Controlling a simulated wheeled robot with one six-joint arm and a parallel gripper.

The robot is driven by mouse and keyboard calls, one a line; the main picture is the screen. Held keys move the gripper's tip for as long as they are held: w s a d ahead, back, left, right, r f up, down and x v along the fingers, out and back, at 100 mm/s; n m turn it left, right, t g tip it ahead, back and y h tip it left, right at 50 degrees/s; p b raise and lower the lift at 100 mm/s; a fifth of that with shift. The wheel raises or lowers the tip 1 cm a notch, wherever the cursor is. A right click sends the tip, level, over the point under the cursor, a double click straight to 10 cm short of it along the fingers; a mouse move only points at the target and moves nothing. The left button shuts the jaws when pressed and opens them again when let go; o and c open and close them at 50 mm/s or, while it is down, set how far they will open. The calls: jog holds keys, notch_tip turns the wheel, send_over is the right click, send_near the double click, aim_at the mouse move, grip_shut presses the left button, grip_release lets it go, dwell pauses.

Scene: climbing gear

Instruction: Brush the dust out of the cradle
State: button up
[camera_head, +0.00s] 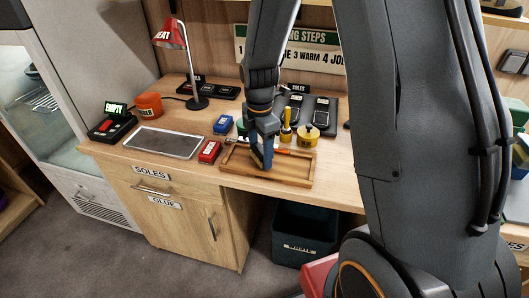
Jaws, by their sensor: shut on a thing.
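A shallow wooden tray (293,178) with a raised rim lies at the front of the workbench; it may be the cradle. My gripper (261,160) points down over the tray's middle, with its tips low inside the rim. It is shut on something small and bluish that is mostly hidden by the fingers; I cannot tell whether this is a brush. A thin orange piece (281,151) shows by the tray's back edge, right of the gripper. Dust is too fine to make out.
Left of the tray are a red box (209,151), a blue box (222,124) and a grey plate (164,143). Behind it stand a yellow-handled tool (286,127) and a yellow round tin (307,135). A red lamp (172,34) stands farther back. A dark bin (304,235) is below the bench.

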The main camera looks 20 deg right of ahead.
jog(key=shift+w+a+f, duration=0.4)
jog(key=shift+w+a, duration=0.05)
jog(key=shift+a, duration=0.25)
jog(key=shift+d+r+b, duration=0.1)
jog(key=shift+r+b, duration=0.05)
jog(key=shift+b, duration=0.25)
jog(key=s+d, duration=0.1)
jog(key=s+d+p, duration=0.1)
jog(key=d, duration=0.1)
jog(key=shift+s+d, duration=0.15)
notch_tip(320, 180, up, 3)
jog(key=shift+r+p, duration=0.1)
jog(key=shift+p, duration=1)
jog(key=shift+r+p, duration=1.85)
jog(key=shift+r, duration=0.5)
